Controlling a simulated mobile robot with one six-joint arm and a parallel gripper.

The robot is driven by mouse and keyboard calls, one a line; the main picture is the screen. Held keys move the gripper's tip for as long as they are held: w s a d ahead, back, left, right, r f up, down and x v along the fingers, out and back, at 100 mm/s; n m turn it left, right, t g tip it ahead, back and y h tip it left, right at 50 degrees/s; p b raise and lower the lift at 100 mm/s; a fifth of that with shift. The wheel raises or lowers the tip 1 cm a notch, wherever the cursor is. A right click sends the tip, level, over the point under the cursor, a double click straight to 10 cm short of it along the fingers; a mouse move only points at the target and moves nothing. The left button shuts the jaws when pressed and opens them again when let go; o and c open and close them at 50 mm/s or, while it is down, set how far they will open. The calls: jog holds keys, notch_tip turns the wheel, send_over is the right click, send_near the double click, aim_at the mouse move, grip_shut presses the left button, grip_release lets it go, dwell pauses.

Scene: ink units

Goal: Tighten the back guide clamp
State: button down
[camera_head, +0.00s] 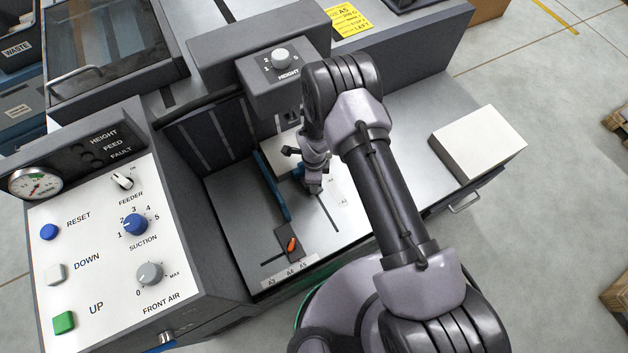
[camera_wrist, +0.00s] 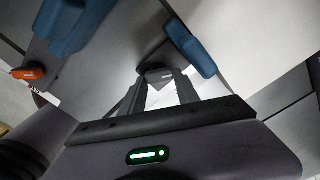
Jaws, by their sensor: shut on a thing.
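My gripper (camera_head: 314,188) reaches down over the metal feed bed, beside the long blue guide (camera_head: 271,186). In the wrist view my gripper (camera_wrist: 160,80) is shut on a dark piece (camera_wrist: 155,62) beside a short blue guide (camera_wrist: 190,46); this appears to be the back guide clamp. The exact contact and the clamp's turn are hard to make out. An orange lever (camera_head: 292,244) sits on a dark block at the front end of the long guide; the lever also shows at the left of the wrist view (camera_wrist: 28,73).
A control panel (camera_head: 100,240) with knobs and buttons stands on the left. The grey HEIGHT knob housing (camera_head: 283,75) overhangs the bed close to my arm. A white-topped block (camera_head: 480,145) lies on the right-hand surface. A size scale (camera_head: 290,272) runs along the bed's front.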

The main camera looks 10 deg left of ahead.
jog(key=shift+s+m+b, duration=0.1)
jog(key=shift+m+b, duration=0.3)
jog(key=shift+m, duration=1.2)
jog(key=c, duration=1.2)
grip_release()
jog(key=shift+o, duration=0.2)
notch_tip(320, 180, up, 18)
jog(key=p, duration=0.6)
jog(key=shift+f, duration=0.25)
